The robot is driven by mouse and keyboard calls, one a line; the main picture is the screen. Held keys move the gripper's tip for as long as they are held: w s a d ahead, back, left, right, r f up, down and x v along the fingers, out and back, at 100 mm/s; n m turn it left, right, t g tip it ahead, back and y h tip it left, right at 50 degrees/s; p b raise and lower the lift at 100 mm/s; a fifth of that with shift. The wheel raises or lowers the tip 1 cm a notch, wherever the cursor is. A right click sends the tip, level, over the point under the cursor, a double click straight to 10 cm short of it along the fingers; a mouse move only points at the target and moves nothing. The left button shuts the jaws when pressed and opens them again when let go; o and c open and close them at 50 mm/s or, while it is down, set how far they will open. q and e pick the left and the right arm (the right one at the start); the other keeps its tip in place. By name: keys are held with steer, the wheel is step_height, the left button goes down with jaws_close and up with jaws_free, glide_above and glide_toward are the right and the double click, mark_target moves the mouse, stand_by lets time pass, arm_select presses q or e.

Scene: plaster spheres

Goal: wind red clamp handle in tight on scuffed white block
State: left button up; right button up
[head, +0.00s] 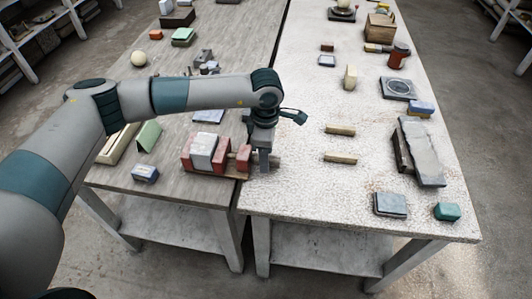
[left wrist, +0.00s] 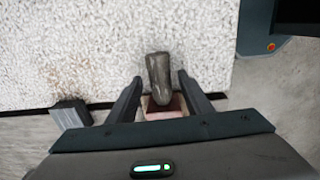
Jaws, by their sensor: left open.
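The clamp stands at the inner edge of the left table in the head view, with red jaws (head: 221,152) on a wooden base. The scuffed white block (head: 203,152) sits upright between two red jaws; whether they touch it is too small to tell. A further red piece (head: 243,158) is at the clamp's right end, beside my left gripper (head: 264,160), which points down there. In the left wrist view my left gripper (left wrist: 160,98) is open. A dark grey rounded bar (left wrist: 158,72), seemingly the handle, and a reddish piece (left wrist: 165,107) show between its fingers, with no clear contact.
A blue-and-white block (head: 145,173) and a green wedge (head: 148,135) lie left of the clamp. The speckled right table (head: 290,190) is clear near the gripper. Two tan strips (head: 340,130) and a grey slab (head: 423,155) lie farther right.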

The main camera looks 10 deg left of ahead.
arm_select(q)
steer(key=shift+f, duration=0.45)
steer(key=c, duration=1.1)
steer(key=shift+o, duration=0.2)
